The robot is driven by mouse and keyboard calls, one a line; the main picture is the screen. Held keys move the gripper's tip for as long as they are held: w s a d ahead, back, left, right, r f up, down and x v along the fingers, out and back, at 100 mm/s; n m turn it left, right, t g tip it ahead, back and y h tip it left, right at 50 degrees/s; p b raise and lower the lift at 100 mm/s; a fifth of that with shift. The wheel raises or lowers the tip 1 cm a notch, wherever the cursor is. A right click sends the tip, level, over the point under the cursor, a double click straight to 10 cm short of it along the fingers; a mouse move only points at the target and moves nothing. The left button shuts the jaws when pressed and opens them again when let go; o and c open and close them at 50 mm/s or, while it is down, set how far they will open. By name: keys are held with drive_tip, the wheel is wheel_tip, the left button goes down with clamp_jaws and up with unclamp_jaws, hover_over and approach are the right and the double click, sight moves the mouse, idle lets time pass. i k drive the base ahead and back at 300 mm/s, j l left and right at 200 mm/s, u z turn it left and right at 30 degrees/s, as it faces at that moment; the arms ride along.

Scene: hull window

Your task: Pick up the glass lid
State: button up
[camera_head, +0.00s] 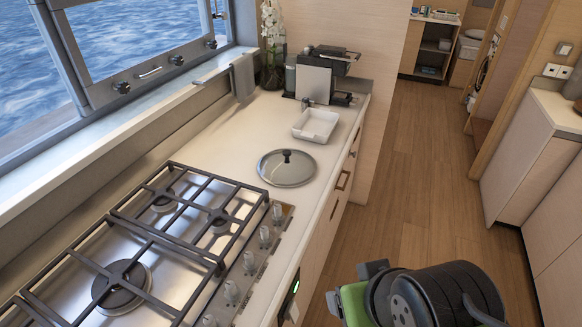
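The glass lid (287,167) is a round, grey see-through disc with a metal rim and a dark knob on top. It lies flat, knob up, on the pale counter (238,148), between the gas hob and a white tray. Part of my arm shows at the bottom right, dark and rounded with a green part and grey pieces. It is over the floor side of the counter, well apart from the lid. I cannot make out gripper fingertips clearly, nor whether they are open or shut. Nothing touches the lid.
A gas hob (160,240) with raised black grates and knobs is nearer than the lid. A white tray (316,124) stands behind it. A plant (272,40) and dark appliances stand at the back. A window runs along the left. Wooden floor (410,170) is clear on the right.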

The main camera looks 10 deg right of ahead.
sight(281, 167)
drive_tip(key=l+u, duration=0.4)
drive_tip(key=l, duration=0.15)
drive_tip(key=l+u, duration=0.35)
drive_tip(key=l, duration=0.15)
drive_tip(key=i+l+u, duration=0.15)
drive_tip(key=l+u, duration=0.25)
drive_tip(key=i+l+u, duration=0.1)
drive_tip(key=l+u, duration=0.75)
drive_tip(key=i+l+u, duration=0.45)
drive_tip(key=k+l, duration=0.05)
drive_tip(key=k, duration=0.05)
